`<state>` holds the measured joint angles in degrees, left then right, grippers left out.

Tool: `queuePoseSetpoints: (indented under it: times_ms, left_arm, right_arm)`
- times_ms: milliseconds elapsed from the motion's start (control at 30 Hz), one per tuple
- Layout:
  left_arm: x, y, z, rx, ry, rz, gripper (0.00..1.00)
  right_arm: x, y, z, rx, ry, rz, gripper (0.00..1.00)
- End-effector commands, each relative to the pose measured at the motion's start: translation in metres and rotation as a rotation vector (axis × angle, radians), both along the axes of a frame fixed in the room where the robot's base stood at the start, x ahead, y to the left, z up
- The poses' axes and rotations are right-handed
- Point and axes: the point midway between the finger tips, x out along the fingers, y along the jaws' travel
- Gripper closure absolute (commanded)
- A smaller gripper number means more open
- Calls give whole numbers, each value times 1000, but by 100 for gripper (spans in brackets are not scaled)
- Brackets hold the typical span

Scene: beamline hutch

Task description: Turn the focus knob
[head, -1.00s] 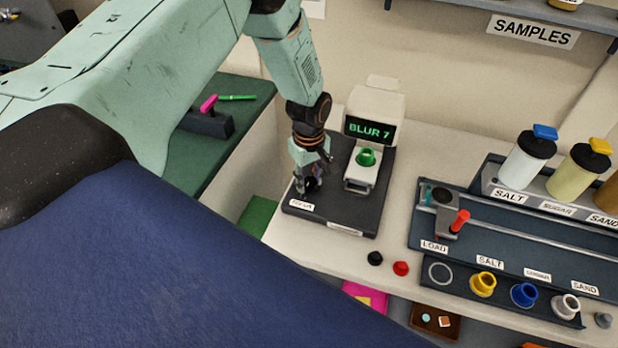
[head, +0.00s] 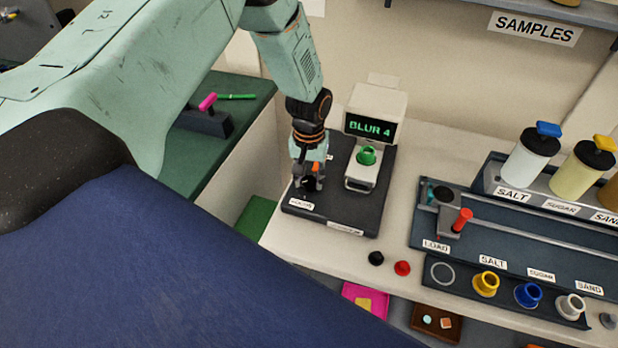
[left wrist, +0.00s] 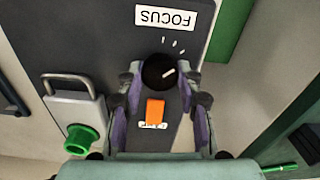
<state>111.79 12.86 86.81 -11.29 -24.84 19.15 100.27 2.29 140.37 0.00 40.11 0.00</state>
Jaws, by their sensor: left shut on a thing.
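The black focus knob (left wrist: 158,72) with a white pointer line sits on the dark base plate (left wrist: 85,30), beside a white FOCUS label (left wrist: 166,17) in the left wrist view. My left gripper (left wrist: 160,85) is shut on the knob, one finger on each side of it. In the head view my left gripper (head: 308,182) reaches down onto the left part of the base plate and mostly hides the knob. The display (head: 369,128) on the white instrument reads BLUR 4 in green. My right gripper is not in view.
A green cup (head: 366,156) sits on the instrument's stage, right of my left gripper. A black cap (head: 376,258) and a red cap (head: 402,268) lie on the bench in front. The dark sample rack (head: 530,235) stands at the right.

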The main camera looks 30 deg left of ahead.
Motion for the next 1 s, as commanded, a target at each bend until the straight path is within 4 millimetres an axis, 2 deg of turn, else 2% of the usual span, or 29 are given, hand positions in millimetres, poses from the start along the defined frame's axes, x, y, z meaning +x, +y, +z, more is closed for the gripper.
queuePoseSetpoints:
  times_ms: [500,1000]
  left_arm:
    - [-3,0,-3,-1,7,-448,96]
    - [-3,0,-2,-2,7,-642,96]
  right_arm:
    - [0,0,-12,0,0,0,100]
    - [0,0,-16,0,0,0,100]
